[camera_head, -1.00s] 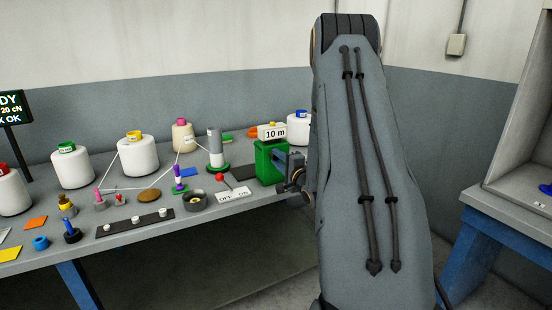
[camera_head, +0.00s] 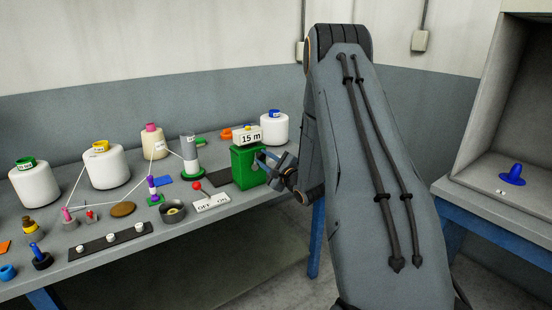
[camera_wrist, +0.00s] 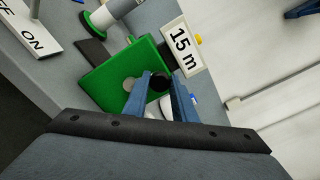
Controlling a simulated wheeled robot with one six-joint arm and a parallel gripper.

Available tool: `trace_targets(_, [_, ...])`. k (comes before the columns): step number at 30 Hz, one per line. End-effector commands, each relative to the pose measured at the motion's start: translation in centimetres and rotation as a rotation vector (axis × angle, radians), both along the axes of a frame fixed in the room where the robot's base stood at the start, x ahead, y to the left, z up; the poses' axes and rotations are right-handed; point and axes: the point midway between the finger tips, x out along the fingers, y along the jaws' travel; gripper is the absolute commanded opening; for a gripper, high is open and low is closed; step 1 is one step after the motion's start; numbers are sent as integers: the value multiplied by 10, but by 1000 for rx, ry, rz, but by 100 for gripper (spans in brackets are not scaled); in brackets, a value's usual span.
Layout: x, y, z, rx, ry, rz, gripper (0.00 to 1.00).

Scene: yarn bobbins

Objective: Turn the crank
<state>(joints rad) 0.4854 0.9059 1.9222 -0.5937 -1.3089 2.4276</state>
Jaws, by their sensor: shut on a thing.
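The green box (camera_head: 243,165) stands at the right end of the bench and carries a white counter sign (camera_head: 248,136) reading "15 m". The box also shows in the wrist view (camera_wrist: 100,88), with the sign (camera_wrist: 182,47) beside it. My gripper (camera_head: 264,158) is at the box's right side. In the wrist view, its two blue fingers (camera_wrist: 160,90) are closed around the black crank handle (camera_wrist: 158,82) in front of the box face. The rest of the crank is mostly hidden by the fingers. My arm hides part of the bench end in the head view.
A white OFF/ON plate (camera_head: 212,202) with a red-knobbed lever (camera_head: 197,186) lies left of the box. Thread runs between several posts and bobbins further left. A booth with a blue object (camera_head: 512,175) is at right.

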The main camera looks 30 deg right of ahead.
Motion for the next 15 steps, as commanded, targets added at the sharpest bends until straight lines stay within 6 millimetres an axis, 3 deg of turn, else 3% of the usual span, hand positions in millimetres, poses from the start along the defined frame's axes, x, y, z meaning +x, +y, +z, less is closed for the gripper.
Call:
trace_targets(14, [1, 7, -1, 16, 3, 10, 0])
trace_targets(15, [1, 7, -1, 16, 3, 10, 28])
